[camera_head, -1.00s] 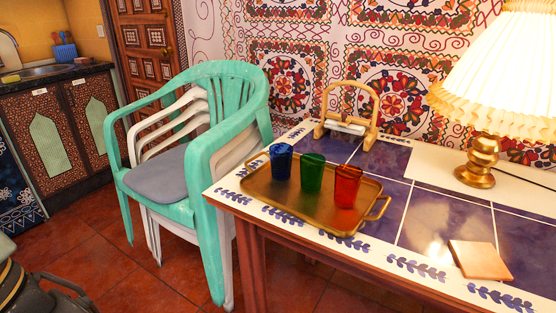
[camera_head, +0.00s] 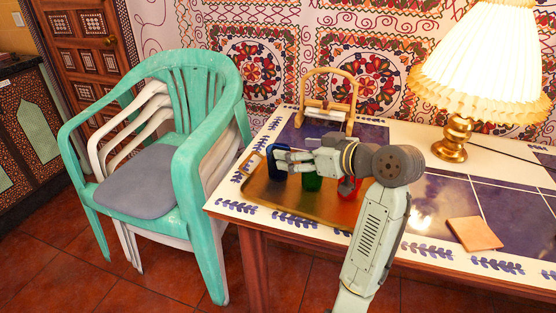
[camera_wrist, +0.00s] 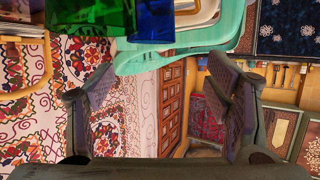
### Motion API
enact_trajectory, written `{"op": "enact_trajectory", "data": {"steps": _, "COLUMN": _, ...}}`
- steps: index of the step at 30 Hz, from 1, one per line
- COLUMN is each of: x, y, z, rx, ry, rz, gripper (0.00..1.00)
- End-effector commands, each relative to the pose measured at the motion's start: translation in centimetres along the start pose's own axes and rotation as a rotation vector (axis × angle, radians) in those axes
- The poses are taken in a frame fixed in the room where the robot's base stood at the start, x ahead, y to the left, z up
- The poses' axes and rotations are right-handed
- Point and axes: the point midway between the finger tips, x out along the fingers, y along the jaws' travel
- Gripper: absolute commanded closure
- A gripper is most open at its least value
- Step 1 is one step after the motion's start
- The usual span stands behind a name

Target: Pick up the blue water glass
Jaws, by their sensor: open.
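The blue glass (camera_head: 271,168) stands upright at the left end of a brass tray (camera_head: 262,198), partly hidden by my gripper. My gripper (camera_head: 284,159) reaches left above the tray, with its fingertips at the blue glass in the head view. I cannot tell whether they touch it. In the wrist view my gripper (camera_wrist: 163,82) is open with nothing between its fingers, and the blue glass (camera_wrist: 156,20) shows at the top edge, above the finger gap. The green glass (camera_head: 312,182) stands beside it, under my wrist. The red glass (camera_head: 349,189) is mostly hidden by my arm.
The tray rests on a tiled table (camera_head: 470,195). A wooden-handled stand (camera_head: 329,112) is behind it, a lamp (camera_head: 455,137) stands at the right, and a tan square (camera_head: 474,233) lies near the front edge. Green and white chairs (camera_head: 190,170) stand close to the table's left.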

Motion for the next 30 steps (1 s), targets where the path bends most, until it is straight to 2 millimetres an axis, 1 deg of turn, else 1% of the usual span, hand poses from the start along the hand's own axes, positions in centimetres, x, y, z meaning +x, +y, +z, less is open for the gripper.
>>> {"op": "enact_trajectory", "data": {"steps": 1, "x": -0.9, "y": 0.5, "z": 0.6, "rx": 0.008, "ry": -0.018, "rz": -0.004, "gripper": 0.28}}
{"op": "enact_trajectory", "data": {"steps": 2, "x": -1.1, "y": 0.7, "z": 1.0, "rx": 0.010, "ry": -0.025, "rz": -0.007, "gripper": 0.28}}
{"op": "enact_trajectory", "data": {"steps": 4, "x": -0.9, "y": 0.7, "z": 1.4, "rx": 0.013, "ry": -0.036, "rz": -0.014, "gripper": 0.28}}
{"op": "enact_trajectory", "data": {"steps": 9, "x": 1.9, "y": 0.7, "z": 1.5, "rx": 0.014, "ry": -0.038, "rz": -0.017, "gripper": 0.28}}
{"op": "enact_trajectory", "data": {"steps": 12, "x": 3.1, "y": 0.7, "z": 1.5, "rx": 0.012, "ry": -0.036, "rz": -0.014, "gripper": 0.28}}
{"op": "enact_trajectory", "data": {"steps": 17, "x": 4.3, "y": 0.8, "z": 1.5, "rx": 0.013, "ry": -0.037, "rz": -0.013, "gripper": 0.28}}
{"op": "enact_trajectory", "data": {"steps": 23, "x": 7.0, "y": 1.1, "z": 1.0, "rx": 0.014, "ry": -0.038, "rz": -0.014, "gripper": 0.28}}
{"op": "enact_trajectory", "data": {"steps": 25, "x": 8.1, "y": 1.1, "z": 1.2, "rx": 0.013, "ry": -0.038, "rz": -0.015, "gripper": 0.28}}
{"op": "enact_trajectory", "data": {"steps": 27, "x": 8.7, "y": 1.1, "z": 1.3, "rx": 0.012, "ry": -0.037, "rz": -0.012, "gripper": 0.28}}
{"op": "enact_trajectory", "data": {"steps": 30, "x": 9.1, "y": 1.1, "z": 1.4, "rx": 0.012, "ry": -0.037, "rz": -0.011, "gripper": 0.28}}
